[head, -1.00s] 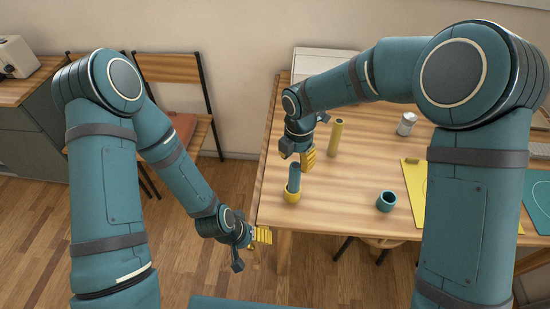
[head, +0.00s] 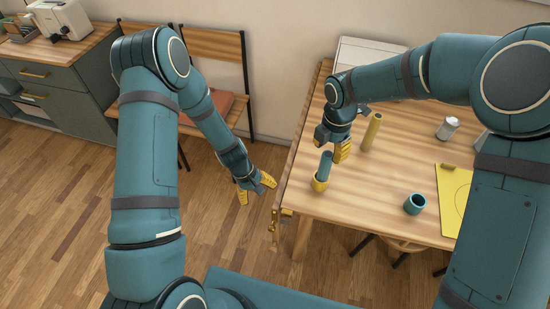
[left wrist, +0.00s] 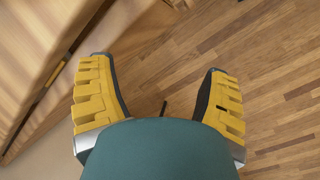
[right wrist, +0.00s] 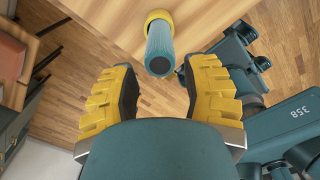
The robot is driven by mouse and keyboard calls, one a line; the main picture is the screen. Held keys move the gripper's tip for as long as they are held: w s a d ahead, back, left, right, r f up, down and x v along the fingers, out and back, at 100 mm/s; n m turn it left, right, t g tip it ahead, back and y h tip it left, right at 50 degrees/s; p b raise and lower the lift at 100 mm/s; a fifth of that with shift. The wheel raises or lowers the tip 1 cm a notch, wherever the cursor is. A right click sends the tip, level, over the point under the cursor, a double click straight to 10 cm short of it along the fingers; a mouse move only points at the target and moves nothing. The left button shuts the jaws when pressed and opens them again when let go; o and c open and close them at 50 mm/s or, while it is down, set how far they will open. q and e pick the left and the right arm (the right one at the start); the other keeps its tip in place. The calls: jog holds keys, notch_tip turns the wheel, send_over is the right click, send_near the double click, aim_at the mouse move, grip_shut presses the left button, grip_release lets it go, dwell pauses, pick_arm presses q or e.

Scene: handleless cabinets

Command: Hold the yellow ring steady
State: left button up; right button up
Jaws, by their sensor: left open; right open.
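The yellow ring (head: 320,184) is on the wooden table near its left front corner, around the lower end of a teal cylinder (head: 326,163) that rises from it. The ring (right wrist: 156,16) and cylinder (right wrist: 160,50) also show in the right wrist view, ahead of the fingertips. My right gripper (head: 333,146) is open just above and behind the cylinder's top; nothing is between its fingers (right wrist: 162,70). My left gripper (head: 256,188) is open and empty over the floor, left of the table. Its spread fingers show in the left wrist view (left wrist: 158,70).
A chair (head: 215,70) stands behind my left arm. Open floor lies left of the table.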

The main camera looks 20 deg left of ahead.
pick_arm(q)
notch_tip(320, 180, up, 2)
jog(key=w+d+r+n+g+h, duration=0.1)
jog(key=w+d+n+h, duration=0.1)
jog(key=n+h, duration=0.25)
jog(key=n+t+h, duration=0.1)
jog(key=n+h, duration=0.4)
send_near(315, 178)
jog(key=x, duration=0.3)
jog(key=f+x, duration=0.1)
jog(key=x, duration=0.3)
jog(key=w+x, duration=0.1)
jog(key=x, duration=0.2)
jog(key=shift+f, duration=0.35)
jog(key=c, duration=1.1)
jog(key=shift+c, duration=0.2)
